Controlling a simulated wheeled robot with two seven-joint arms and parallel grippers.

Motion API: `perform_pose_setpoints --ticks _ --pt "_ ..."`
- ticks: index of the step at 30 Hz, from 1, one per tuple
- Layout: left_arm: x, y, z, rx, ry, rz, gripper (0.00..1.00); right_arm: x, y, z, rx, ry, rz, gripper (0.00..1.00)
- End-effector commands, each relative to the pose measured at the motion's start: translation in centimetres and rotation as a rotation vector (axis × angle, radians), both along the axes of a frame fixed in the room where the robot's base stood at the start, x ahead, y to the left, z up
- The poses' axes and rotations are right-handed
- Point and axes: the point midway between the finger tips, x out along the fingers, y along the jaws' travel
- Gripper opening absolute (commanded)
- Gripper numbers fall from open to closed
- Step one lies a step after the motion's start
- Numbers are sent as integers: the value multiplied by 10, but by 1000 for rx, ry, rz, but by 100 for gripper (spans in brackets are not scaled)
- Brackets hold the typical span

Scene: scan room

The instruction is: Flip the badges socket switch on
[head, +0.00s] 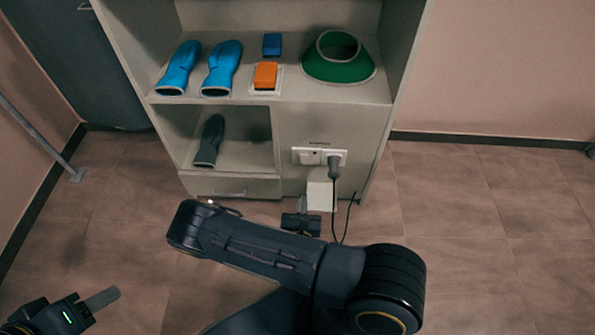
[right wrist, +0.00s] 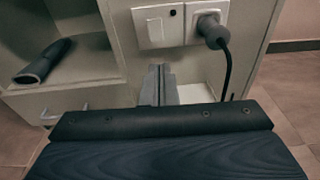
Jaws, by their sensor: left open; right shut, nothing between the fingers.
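The white wall socket (head: 319,157) sits on the cabinet's lower right front, with small unreadable lettering above it. In the right wrist view its left part is a white plate with a pale switch (right wrist: 154,28) and a small dark dot beside it. I cannot tell the switch position. A dark plug (right wrist: 212,31) is in the right part, its cable hanging down. My right gripper (right wrist: 158,72) is shut and empty, just below the switch plate and apart from it in the picture. My left gripper (head: 103,298) is open and empty at the lower left, far from the socket.
The cabinet shelf (head: 215,108) holds blue boots (head: 221,68), a blue block (head: 272,44), an orange block (head: 265,75) and a green collar-like item (head: 339,62). A dark boot (head: 208,141) lies in the lower cubby. The tiled floor on the right is clear.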

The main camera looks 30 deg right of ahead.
Motion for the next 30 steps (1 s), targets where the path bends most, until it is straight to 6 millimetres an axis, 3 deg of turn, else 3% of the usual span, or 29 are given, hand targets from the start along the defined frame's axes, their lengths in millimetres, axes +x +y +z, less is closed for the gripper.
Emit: perform_pose_setpoints --ticks 16,30 --pt "0 0 -5 0 0 0 52 6 -1 -8 -5 10 23 0" --pt "0 0 -40 0 0 0 52 83 -49 -21 -7 7 22 0"
